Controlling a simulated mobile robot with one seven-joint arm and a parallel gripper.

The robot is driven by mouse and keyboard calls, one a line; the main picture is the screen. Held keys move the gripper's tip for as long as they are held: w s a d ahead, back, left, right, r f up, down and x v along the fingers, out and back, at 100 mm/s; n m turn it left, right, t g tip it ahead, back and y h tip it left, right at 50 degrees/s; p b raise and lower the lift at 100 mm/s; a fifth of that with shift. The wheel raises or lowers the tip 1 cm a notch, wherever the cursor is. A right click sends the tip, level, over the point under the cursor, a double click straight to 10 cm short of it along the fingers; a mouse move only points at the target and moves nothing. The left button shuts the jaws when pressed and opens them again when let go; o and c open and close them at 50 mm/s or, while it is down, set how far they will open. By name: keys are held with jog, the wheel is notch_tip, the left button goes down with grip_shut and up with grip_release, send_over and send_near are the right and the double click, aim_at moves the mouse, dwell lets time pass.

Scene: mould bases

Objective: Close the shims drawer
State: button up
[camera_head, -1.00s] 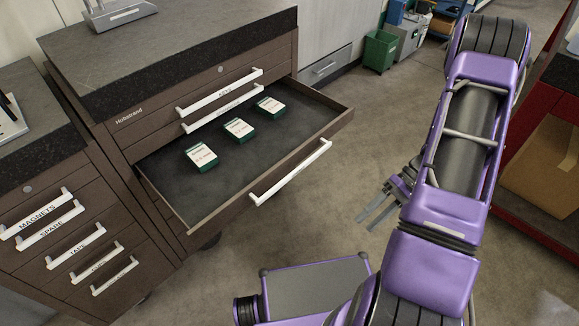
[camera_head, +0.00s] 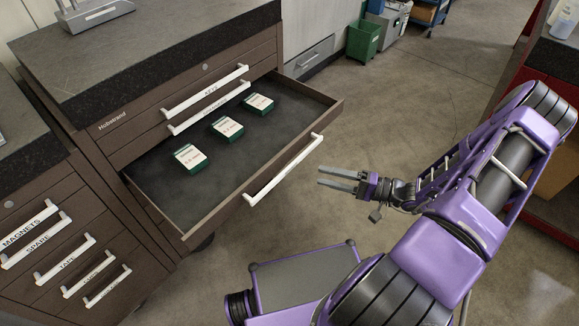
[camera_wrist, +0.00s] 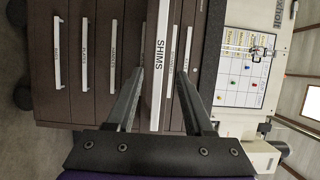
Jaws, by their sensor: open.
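The shims drawer (camera_head: 145,205) is pulled out of the brown cabinet, with three green-and-white boxes (camera_head: 227,129) lying inside. Its white handle (camera_head: 284,170) runs along the drawer front. In the wrist view the handle labelled SHIMS (camera_wrist: 159,65) stands upright in the picture, between my fingers. My gripper (camera_head: 320,178) is open and empty, just to the right of the drawer front in the head view, its fingers pointing toward it. In the wrist view my gripper (camera_wrist: 160,85) shows two dark, parted fingers. I cannot tell the exact gap to the handle.
The cabinet's upper drawers (camera_head: 205,90) are shut. A neighbouring cabinet with labelled handles (camera_head: 65,260) stands at the left. A green bin (camera_head: 364,40) stands at the back. Open floor (camera_head: 420,90) lies to the right of the drawer. A pinned board (camera_wrist: 243,65) shows in the wrist view.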

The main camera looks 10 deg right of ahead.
aim_at(292, 168)
jog(key=x, duration=1.1)
jog(key=shift+s, duration=0.15)
grip_shut()
dwell(0.9)
